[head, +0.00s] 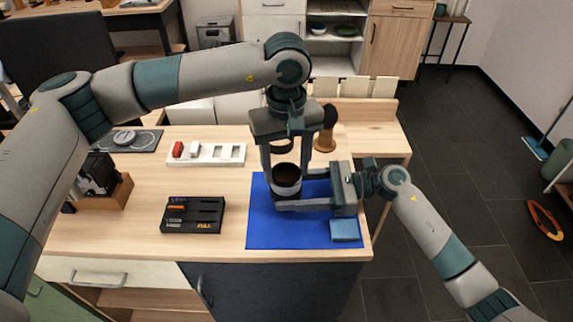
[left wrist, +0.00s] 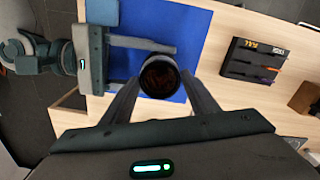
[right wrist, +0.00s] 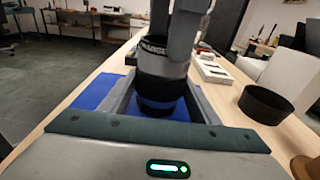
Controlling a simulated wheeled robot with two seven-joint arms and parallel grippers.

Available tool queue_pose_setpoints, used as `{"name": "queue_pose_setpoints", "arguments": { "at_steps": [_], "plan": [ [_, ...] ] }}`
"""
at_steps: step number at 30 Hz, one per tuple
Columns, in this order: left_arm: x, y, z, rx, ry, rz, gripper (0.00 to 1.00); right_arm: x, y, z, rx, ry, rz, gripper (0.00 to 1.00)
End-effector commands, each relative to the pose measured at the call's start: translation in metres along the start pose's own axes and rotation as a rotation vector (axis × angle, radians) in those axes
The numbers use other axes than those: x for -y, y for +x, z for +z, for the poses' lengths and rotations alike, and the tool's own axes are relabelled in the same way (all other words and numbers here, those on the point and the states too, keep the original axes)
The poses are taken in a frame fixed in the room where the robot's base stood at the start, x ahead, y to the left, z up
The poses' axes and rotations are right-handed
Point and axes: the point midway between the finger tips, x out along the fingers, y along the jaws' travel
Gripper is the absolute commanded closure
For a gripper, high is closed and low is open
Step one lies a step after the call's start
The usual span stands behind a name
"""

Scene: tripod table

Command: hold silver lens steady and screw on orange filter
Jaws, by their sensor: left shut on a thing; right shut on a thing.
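The silver lens (head: 287,189) stands upright over a blue mat (head: 264,226); its silver band (right wrist: 163,65) and black lower barrel show in the right wrist view. My right gripper (head: 277,205) is shut on the lens from the right, with a finger along each side of the barrel. The orange filter (left wrist: 158,77) shows as a dark ring with reddish-brown glass at the top of the lens. My left gripper (head: 286,168) points down from above and is shut on the filter's rim. I cannot tell whether the threads are engaged.
A black ring (right wrist: 267,103) stands behind the lens, near a brown stand (head: 326,140). A light blue block (head: 345,230) is on the mat's front right. A white tray (head: 218,163), a black tray (head: 193,226) and a wooden box (head: 118,193) stand left. Table's right edge is close.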

Motion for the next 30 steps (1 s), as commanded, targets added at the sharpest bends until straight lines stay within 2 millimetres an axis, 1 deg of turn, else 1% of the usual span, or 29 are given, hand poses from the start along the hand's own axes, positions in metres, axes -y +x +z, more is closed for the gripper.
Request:
{"name": "queue_pose_setpoints", "arguments": {
  "at_steps": [1, 6, 16, 19, 27, 30],
  "plan": [
    [0.0037, 0.0055, 0.0018, 0.006, 0.042, -0.014, 0.79, 0.0020, -0.0014, -0.0003, 0.000, 0.000, -0.005, 0.56],
    [0.0040, 0.0055, 0.0018, 0.007, 0.153, -0.014, 0.79, 0.0022, -0.0016, -0.0005, -0.001, 0.000, -0.006, 0.56],
    [0.0040, 0.0055, 0.0020, 0.007, 0.173, -0.014, 0.79, 0.0025, -0.0018, -0.0007, -0.001, 0.000, -0.007, 0.57],
    [0.0041, 0.0055, 0.0020, 0.007, 0.202, -0.014, 0.79, 0.0026, -0.0019, -0.0008, -0.001, 0.000, -0.007, 0.57],
    [0.0046, 0.0055, 0.0019, 0.008, 0.397, -0.013, 0.79, 0.0028, -0.0021, -0.0008, -0.001, 0.000, -0.008, 0.56],
    [0.0046, 0.0055, 0.0020, 0.008, 0.429, -0.013, 0.79, 0.0029, -0.0021, -0.0008, -0.001, 0.000, -0.008, 0.56]
  ]
}}
